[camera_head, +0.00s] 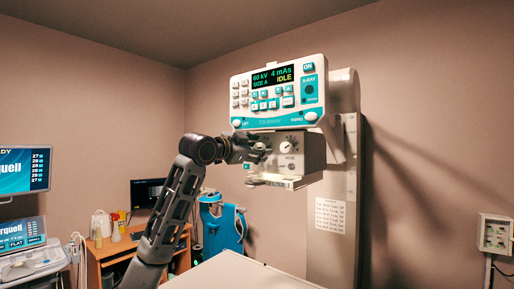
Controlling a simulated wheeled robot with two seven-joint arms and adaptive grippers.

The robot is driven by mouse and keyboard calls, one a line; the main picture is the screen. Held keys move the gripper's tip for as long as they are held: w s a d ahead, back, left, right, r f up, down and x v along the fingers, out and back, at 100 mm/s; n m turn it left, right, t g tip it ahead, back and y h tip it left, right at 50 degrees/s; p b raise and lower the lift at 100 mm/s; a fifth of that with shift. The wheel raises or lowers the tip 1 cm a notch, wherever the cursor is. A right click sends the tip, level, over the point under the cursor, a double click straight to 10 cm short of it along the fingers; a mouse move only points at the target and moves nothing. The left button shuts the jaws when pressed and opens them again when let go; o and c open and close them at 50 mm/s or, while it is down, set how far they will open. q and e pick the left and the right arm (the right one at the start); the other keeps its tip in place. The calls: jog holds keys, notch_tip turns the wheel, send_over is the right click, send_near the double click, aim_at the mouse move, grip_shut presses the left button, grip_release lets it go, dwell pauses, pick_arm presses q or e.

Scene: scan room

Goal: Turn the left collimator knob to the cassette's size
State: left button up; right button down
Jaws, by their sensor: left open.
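The collimator (314,152) is a pale box under the control console (279,92) on the column. A round knob (287,146) shows on the right part of its front face. My left gripper (262,151) is open at the left part of that face. It hides the area where a left knob could be, so I cannot see that knob or tell whether the fingers touch it. The console screen (273,76) reads 60 kV, 4 mAs, SIZE A, IDLE. I cannot make out a cassette. My right gripper is not in view.
A pale table top (240,273) lies below the collimator. A wooden desk (112,247) with bottles and a dark monitor stands at the left back, beside a blue cart (222,228). A printed chart (330,215) is on the column. A wall box (494,234) is at the right.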

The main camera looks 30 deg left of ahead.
pick_arm(q)
jog(key=shift+c, duration=0.3)
jog(key=c, duration=1)
jog(key=shift+n, duration=0.5)
jog(key=shift+f+n+t+y+p, duration=0.1)
jog(key=shift+n+t+y+p, duration=0.35)
jog(key=shift+n, duration=3.45)
jog(key=shift+n+g+y+p, duration=0.1)
jog(key=shift+n+p, duration=0.6)
jog(key=shift+n, duration=3.2)
